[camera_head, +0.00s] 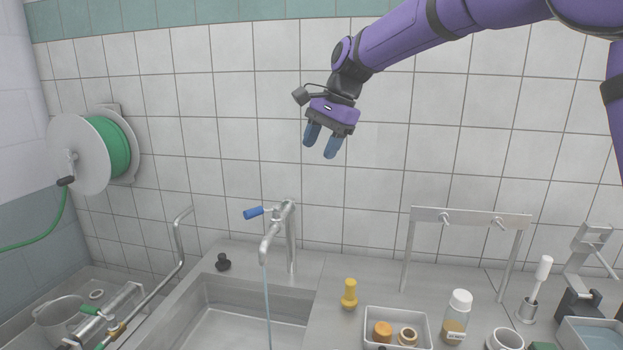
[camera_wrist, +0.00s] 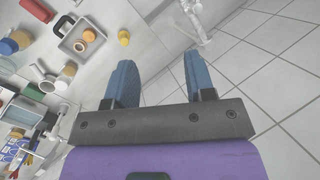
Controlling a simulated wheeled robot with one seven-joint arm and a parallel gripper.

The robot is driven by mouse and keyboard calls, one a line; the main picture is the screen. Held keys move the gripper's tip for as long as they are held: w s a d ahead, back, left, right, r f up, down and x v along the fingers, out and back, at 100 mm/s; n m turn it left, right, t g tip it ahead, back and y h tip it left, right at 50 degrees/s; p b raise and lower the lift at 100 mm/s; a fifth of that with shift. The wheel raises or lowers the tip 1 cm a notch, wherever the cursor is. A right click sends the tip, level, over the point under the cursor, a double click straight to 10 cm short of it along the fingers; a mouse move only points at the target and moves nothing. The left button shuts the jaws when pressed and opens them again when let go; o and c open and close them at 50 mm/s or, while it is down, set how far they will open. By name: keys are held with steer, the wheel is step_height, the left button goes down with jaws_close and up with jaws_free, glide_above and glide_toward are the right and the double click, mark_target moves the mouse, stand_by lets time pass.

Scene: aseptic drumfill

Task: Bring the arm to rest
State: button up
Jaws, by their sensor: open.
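My gripper (camera_head: 321,142) hangs in the air in front of the tiled wall, above the faucet, at the end of my purple arm. Its two blue fingers are apart and point down, with nothing between them. In the wrist view my gripper (camera_wrist: 158,80) also shows open and empty, with white tiles and the counter edge beyond the fingertips. It touches nothing.
Below stand a faucet (camera_head: 290,235) running water into a sink (camera_head: 235,330), a yellow fitting (camera_head: 349,294), a white tray (camera_head: 372,315), a bottle (camera_head: 456,318) and a metal rack (camera_head: 470,216). A green hose reel (camera_head: 85,152) hangs at left. The air around my gripper is free.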

steer(key=s+d+r+n+t+h, duration=0.2)
steer(key=s+d+r+n+t, duration=0.15)
steer(key=s+d, duration=1.5)
steer(key=s+d+f+n+h, duration=0.1)
steer(key=s+d+f+n, duration=0.1)
steer(key=s+d, duration=0.3)
steer(key=s+d+f+n+t+h, duration=0.1)
steer(key=s+d+f, duration=0.4)
steer(key=s, duration=0.7)
steer(key=shift+d+n, duration=0.3)
steer(key=shift+n, duration=0.05)
steer(key=shift+t, duration=0.25)
